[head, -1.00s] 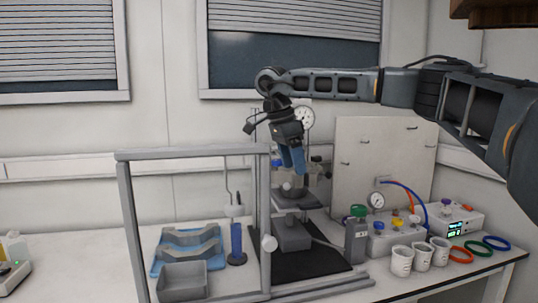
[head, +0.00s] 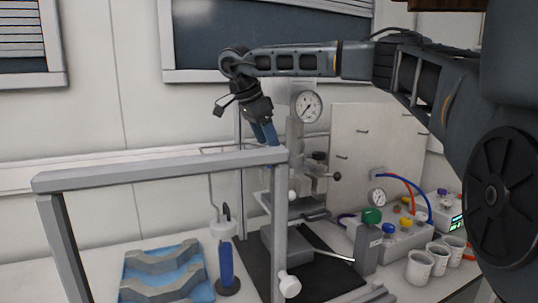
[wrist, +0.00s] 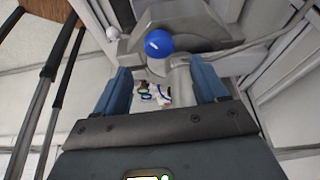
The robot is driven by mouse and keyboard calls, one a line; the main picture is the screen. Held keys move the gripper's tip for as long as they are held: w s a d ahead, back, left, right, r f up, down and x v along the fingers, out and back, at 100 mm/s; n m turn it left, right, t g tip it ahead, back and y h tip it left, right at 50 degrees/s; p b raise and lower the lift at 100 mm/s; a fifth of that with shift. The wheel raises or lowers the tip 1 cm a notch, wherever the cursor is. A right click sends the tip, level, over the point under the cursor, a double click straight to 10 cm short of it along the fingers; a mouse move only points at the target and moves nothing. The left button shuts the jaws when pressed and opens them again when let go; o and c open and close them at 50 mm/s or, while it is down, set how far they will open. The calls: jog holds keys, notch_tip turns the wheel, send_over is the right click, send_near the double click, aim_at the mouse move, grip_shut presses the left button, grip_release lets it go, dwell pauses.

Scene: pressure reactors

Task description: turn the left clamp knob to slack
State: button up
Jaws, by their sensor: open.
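The pressure reactor (head: 295,150) stands behind the upright of a grey frame, with a pressure gauge (head: 308,106) at its top. A black ball knob (head: 337,177) sticks out on its right side. My gripper (head: 266,143) points down, just left of the reactor's upper part in the head view. In the wrist view my gripper (wrist: 163,85) is open, with nothing held between its blue fingers. A blue ball knob (wrist: 158,43) and a grey metal part show past the fingers, and a white ball (wrist: 112,32) lies farther left. I cannot tell which is the left clamp knob.
The grey frame (head: 160,169) stands in front, with a white knob (head: 290,286) low on its upright. A blue tray (head: 135,270) is at left. A valve block (head: 400,240) with coloured knobs, hoses and white beakers (head: 420,268) stand at right.

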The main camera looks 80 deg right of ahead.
jog(key=shift+p+x, duration=0.6)
jog(key=shift+x, duration=2.6)
jog(key=shift+c, duration=0.5)
jog(key=c, duration=1)
jog(key=shift+o, duration=0.2)
jog(key=n+b, duration=0.2)
jog(key=shift+s+n+t+h, duration=0.15)
jog(key=shift+n+t+h, duration=0.25)
jog(key=n+t+b, duration=0.1)
jog(key=n, duration=0.2)
jog(key=shift+n+h+b, duration=0.3)
jog(key=n+t+b, duration=0.1)
jog(key=n+t, duration=0.1)
jog(key=n, duration=0.3)
jog(key=shift+s+a+n, duration=0.1)
jog(key=shift+n, duration=0.2)
jog(key=shift+r+t, duration=0.1)
jog(key=shift+t, duration=0.2)
